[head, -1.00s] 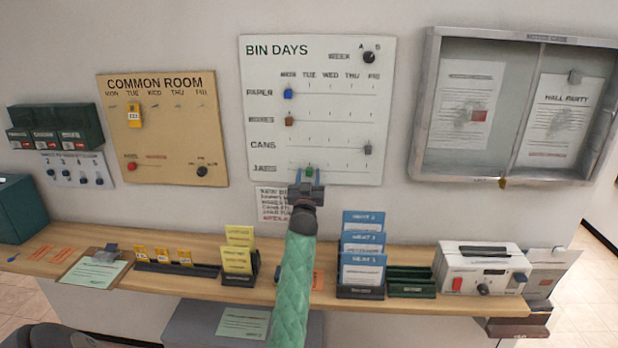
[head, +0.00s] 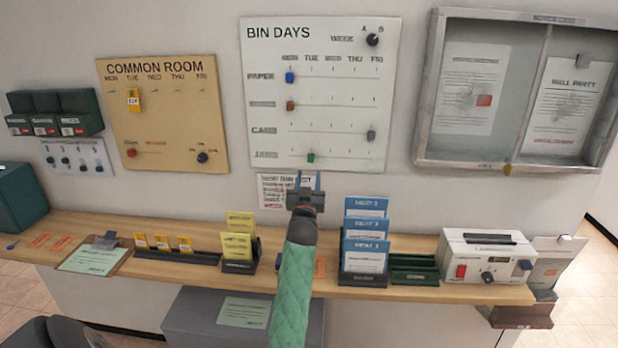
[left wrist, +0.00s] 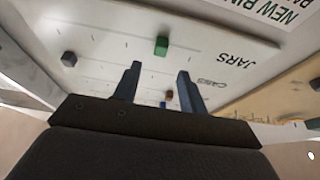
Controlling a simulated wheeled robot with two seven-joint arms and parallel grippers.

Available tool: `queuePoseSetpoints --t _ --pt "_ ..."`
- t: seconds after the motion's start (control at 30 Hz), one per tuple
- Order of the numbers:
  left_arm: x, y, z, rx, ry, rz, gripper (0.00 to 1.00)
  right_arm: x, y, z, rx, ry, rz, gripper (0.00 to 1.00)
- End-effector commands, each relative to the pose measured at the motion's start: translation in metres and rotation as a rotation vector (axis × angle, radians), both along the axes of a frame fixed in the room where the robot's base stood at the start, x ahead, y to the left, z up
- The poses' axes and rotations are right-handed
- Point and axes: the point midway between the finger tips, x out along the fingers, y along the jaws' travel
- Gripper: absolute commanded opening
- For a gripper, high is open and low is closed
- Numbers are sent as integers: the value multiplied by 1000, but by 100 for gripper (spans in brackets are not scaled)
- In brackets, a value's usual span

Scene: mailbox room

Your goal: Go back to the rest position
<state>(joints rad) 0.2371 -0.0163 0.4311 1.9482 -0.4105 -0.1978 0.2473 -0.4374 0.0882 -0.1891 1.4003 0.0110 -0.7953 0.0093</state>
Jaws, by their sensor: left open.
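My left gripper (head: 305,182) is open and empty in the head view, just below the Bin Days board (head: 345,55) and in front of a small printed notice. Its two fingers point up. In the left wrist view the open fingers (left wrist: 155,85) show with nothing between them, and the board (left wrist: 115,32) lies beyond. The green slider (head: 311,157) on the jars row is slightly above and apart from the fingers; it also shows in the left wrist view (left wrist: 161,46). My right gripper is not in view.
A wooden shelf (head: 200,272) runs below, with yellow cards (head: 238,246), blue cards (head: 364,257) and a white device (head: 487,262) on it. A cork-coloured Common Room board (head: 170,115) hangs left, a glass notice case (head: 470,160) right.

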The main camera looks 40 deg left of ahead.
Motion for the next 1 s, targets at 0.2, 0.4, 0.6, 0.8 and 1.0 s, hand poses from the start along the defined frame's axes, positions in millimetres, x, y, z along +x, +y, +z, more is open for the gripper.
queuePoseSetpoints --t 0.2,0.4,0.6,0.8,1.0 --pt "-5 -3 -2 1 -1 0 42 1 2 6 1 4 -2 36" --pt "-5 -3 -2 0 0 0 42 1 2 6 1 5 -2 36" --pt "-5 -3 -2 0 0 0 42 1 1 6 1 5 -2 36" --pt "-7 -7 -9 -7 22 -5 42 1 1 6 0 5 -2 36" --pt "-26 -38 -58 -54 186 -42 42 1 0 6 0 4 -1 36"
